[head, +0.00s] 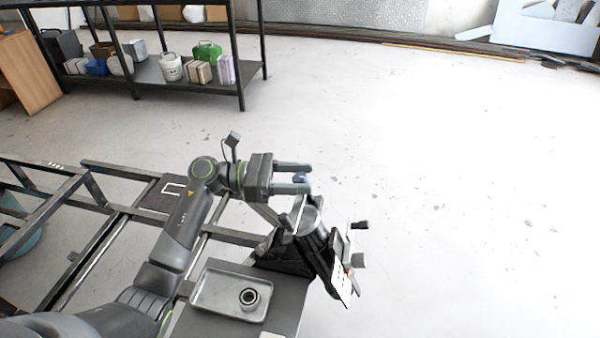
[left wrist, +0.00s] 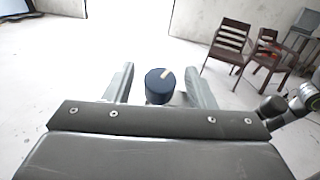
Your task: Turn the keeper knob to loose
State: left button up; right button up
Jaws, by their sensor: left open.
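The keeper knob (left wrist: 160,84) is a dark blue round cap with a tan pointer mark on its top. In the left wrist view it stands between the two fingers of my left gripper (left wrist: 162,84), with a gap on each side. In the head view only a small blue part of the knob (head: 301,178) shows between the fingers of my left gripper (head: 310,177), at the top of the tilted spring suspension unit (head: 311,222). My left gripper is open. My right gripper is not in view.
A grey metal tray (head: 208,292) holding a small dark-and-silver ring (head: 249,297) lies in front of the unit. A white label plate (head: 342,283) is at the unit's right. A dark frame (head: 120,218) stands at left. Open floor (head: 450,180) lies to the right.

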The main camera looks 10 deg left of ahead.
pick_arm(q)
jog(key=shift+d, duration=0.2)
jog(key=c, duration=1)
jog(key=shift+o, duration=0.2)
jog(key=n+t+p, duration=0.1)
jog(key=n+t+y+p, duration=0.1)
jog(key=n+t, duration=0.1)
jog(key=n+t+y+p, duration=0.1)
jog(key=shift+r+n+t, duration=0.25)
jog(key=shift+n+t, duration=0.05)
jog(key=shift+f+n+t+y+p, duration=0.2)
jog(key=shift+n+t+y+p, duration=0.2)
jog(key=shift+n+t+p, duration=0.25)
jog(key=o, duration=1)
jog(key=shift+c, duration=0.2)
